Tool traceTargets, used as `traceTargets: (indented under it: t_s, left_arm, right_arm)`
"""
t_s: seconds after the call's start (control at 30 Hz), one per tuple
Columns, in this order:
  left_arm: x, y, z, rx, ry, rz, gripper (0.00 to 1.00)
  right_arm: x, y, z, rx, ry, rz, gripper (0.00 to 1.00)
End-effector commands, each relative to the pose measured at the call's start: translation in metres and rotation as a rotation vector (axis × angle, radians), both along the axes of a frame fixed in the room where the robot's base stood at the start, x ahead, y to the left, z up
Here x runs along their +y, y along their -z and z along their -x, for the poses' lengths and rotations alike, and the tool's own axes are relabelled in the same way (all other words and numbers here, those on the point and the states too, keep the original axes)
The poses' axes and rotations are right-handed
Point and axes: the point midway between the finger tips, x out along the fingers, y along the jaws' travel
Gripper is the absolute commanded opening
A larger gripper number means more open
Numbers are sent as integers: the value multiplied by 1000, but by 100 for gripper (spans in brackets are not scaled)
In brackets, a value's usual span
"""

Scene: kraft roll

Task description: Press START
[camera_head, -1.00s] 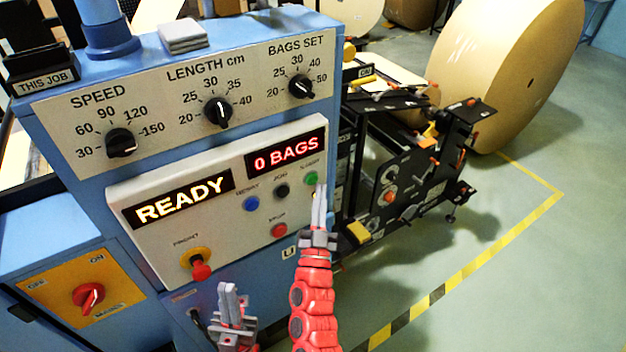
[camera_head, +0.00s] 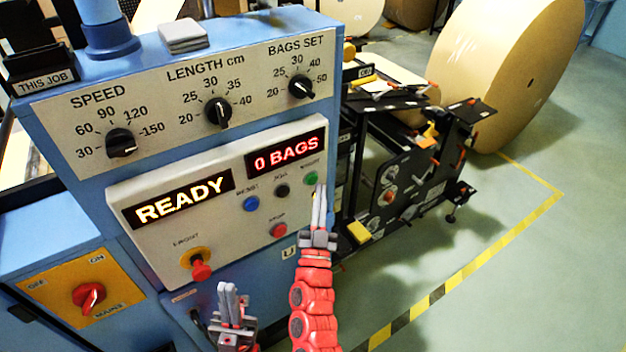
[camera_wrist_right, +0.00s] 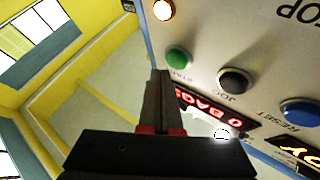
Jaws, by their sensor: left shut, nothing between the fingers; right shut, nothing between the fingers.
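The green START button (camera_head: 311,178) sits at the right end of the button row on the grey panel. It also shows in the right wrist view (camera_wrist_right: 179,58), label partly covered. My right gripper (camera_head: 320,188) is shut and empty, its fingertips just below and right of the green button in the head view. In the wrist view its fingertips (camera_wrist_right: 160,75) are close beside the button; I cannot tell whether they touch it. My left gripper (camera_head: 227,287) is shut and empty, low in front of the cabinet.
A black JOG button (camera_head: 282,191), a blue RESET button (camera_head: 251,204) and a red STOP button (camera_head: 279,230) are close by. Displays read READY (camera_head: 178,200) and 0 BAGS (camera_head: 286,152).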

Motion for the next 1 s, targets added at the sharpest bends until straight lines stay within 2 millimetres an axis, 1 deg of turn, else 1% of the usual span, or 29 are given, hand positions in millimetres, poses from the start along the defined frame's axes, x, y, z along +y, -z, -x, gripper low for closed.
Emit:
traceTargets:
  t_s: [0.3, 0.6, 1.0]
  left_arm:
    - [0, 0, 0, 0, 0, 0, 0]
    - [0, 4, 0, 0, 0, 0, 0]
    - [0, 4, 0, 0, 0, 0, 0]
  right_arm:
    - [0, 0, 0, 0, 0, 0, 0]
    - [5, 0, -7, 0, 0, -1, 0]
    - [5, 0, -7, 0, 0, 0, 0]
